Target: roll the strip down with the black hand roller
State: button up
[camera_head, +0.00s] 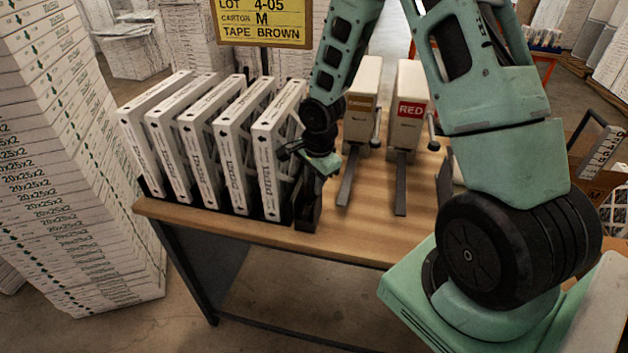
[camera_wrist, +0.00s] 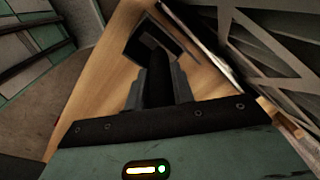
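My gripper (camera_head: 318,172) is low at the table's front edge, right of the row of boxed filters. In the wrist view its two fingers (camera_wrist: 158,85) lie along both sides of a black upright handle, with no gap showing. The handle seems to be that of the black hand roller (camera_wrist: 157,72). A dark rectangular holder (camera_head: 308,208) stands below my gripper on the table; it also shows beyond the fingers in the wrist view (camera_wrist: 138,42). I cannot tell whether the roller is clear of the holder. No strip can be made out; my arm hides part of the right side.
Several white filters (camera_head: 205,145) stand in a black rack, close to my gripper's left. Two dispensers, one brown-labelled (camera_head: 362,100) and one marked RED (camera_head: 410,108), stand behind it. A yellow sign (camera_head: 263,22) reads CARTON M, TAPE BROWN. The table (camera_head: 270,238) has bare wood in front.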

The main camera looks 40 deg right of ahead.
grip_shut()
jog(key=shift+c, duration=0.4)
grip_release()
jog(key=shift+c, duration=0.9)
jog(key=shift+s+d+r+p, duration=0.1)
jog(key=shift+r+p, duration=0.2)
jog(key=shift+r, duration=0.05)
notch_tip(320, 180, up, 13)
jog(key=p, duration=1)
